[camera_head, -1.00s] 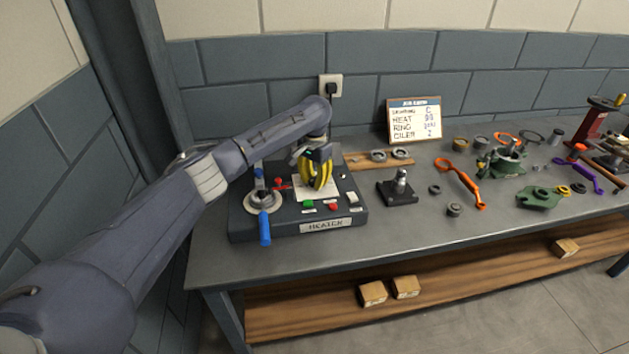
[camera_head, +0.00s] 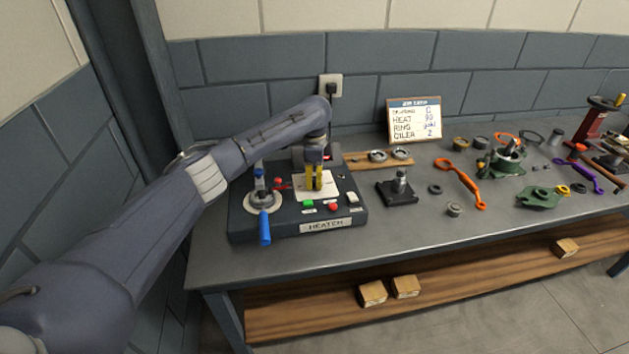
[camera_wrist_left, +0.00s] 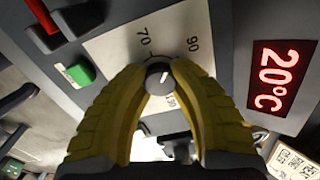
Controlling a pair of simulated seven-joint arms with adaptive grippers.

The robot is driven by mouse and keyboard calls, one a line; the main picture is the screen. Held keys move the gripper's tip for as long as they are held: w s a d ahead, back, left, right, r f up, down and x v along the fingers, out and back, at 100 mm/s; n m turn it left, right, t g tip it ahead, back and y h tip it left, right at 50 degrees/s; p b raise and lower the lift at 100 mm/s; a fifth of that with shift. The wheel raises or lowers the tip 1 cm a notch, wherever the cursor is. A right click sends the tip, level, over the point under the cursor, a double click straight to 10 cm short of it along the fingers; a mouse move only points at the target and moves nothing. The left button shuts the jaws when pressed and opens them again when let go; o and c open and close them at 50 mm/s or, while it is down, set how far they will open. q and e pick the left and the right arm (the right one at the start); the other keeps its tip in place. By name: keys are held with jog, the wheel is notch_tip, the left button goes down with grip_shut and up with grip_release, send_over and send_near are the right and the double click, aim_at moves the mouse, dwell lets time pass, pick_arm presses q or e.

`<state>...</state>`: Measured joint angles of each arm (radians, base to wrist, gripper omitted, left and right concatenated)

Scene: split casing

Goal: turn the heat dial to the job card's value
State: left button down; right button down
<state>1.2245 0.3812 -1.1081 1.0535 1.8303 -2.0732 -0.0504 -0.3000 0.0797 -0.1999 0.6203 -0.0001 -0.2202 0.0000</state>
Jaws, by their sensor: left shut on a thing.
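The heater (camera_head: 290,226) is a dark box at the left of the bench. Its heat dial (camera_wrist_left: 158,75) is a small dark knob with a white pointer mark, on a white plate (camera_wrist_left: 117,42) printed 70, 90 and a partly hidden number. My left gripper (camera_head: 314,187) points down over the plate, its yellow fingers closed on the dial's sides; the fingers (camera_wrist_left: 160,85) also fill the left wrist view. The red display (camera_wrist_left: 281,77) reads 20°C. The job card (camera_head: 414,119) stands at the back; its heat line looks like 90, in small print. My right gripper is out of view.
On the heater are a green button (camera_head: 308,204), a red button (camera_head: 333,207), a white switch (camera_head: 352,197), and a blue-handled lever (camera_head: 265,228). A dark block with a metal post (camera_head: 399,189) stands to the right. Rings, an orange tool (camera_head: 464,184) and green parts lie farther right.

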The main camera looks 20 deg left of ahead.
aim_at(314, 179)
pick_arm(q)
jog(key=shift+m, duration=2)
jog(key=c, duration=1)
grip_release()
jog(key=shift+o, duration=0.2)
jog(key=shift+r, duration=0.1)
notch_tip(314, 179, up, 12)
